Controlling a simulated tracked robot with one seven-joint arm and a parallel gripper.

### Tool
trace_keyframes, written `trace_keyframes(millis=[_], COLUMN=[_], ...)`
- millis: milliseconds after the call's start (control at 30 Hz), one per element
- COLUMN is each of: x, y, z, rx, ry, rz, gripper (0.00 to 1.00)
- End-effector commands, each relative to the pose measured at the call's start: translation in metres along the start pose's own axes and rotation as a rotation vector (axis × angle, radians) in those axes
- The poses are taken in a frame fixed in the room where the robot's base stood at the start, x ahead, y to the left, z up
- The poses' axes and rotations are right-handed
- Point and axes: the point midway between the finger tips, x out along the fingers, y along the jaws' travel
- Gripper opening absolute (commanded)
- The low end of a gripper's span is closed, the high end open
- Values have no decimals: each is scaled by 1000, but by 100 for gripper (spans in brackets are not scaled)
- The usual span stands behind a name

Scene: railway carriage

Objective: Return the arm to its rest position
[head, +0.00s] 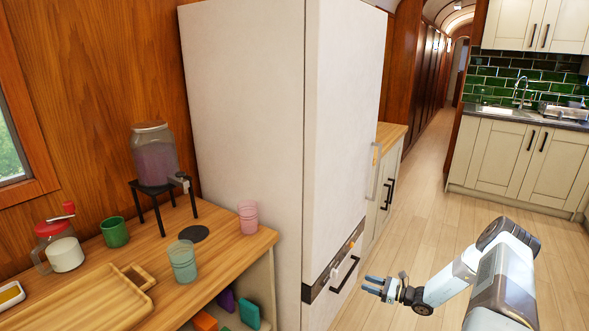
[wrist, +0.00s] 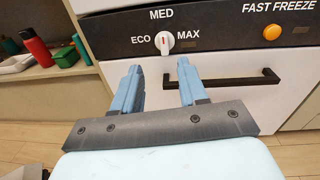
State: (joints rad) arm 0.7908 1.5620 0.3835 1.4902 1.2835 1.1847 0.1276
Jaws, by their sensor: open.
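My gripper (head: 374,286) is at the lower middle right of the head view, in front of the tall white fridge (head: 250,110). Its two blue fingers are apart and nothing is between them. In the wrist view my gripper (wrist: 158,85) points at the fridge's lower front, with a white dial (wrist: 165,42) marked ECO, MED and MAX beyond the fingertips. The dial's pointer is about upright, towards MED. A dark drawer handle (wrist: 228,80) lies behind and right of the fingers. I cannot tell whether the fingers touch anything.
A wooden counter (head: 215,262) left of the fridge holds a drink dispenser (head: 155,160), cups and a tray. An orange FAST FREEZE button (wrist: 271,33) is right of the dial. Kitchen cabinets (head: 520,155) stand at the far right. The wooden floor (head: 440,215) between is clear.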

Motion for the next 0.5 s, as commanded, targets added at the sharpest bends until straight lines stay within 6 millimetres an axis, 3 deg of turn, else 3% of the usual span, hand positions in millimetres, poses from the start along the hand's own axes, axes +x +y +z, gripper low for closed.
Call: trace_keyframes(millis=[100,500], x=[7,23], y=[-4,4], z=[39,158], rx=[-76,-318], ry=[39,179], rz=[85,355], gripper=[43,43])
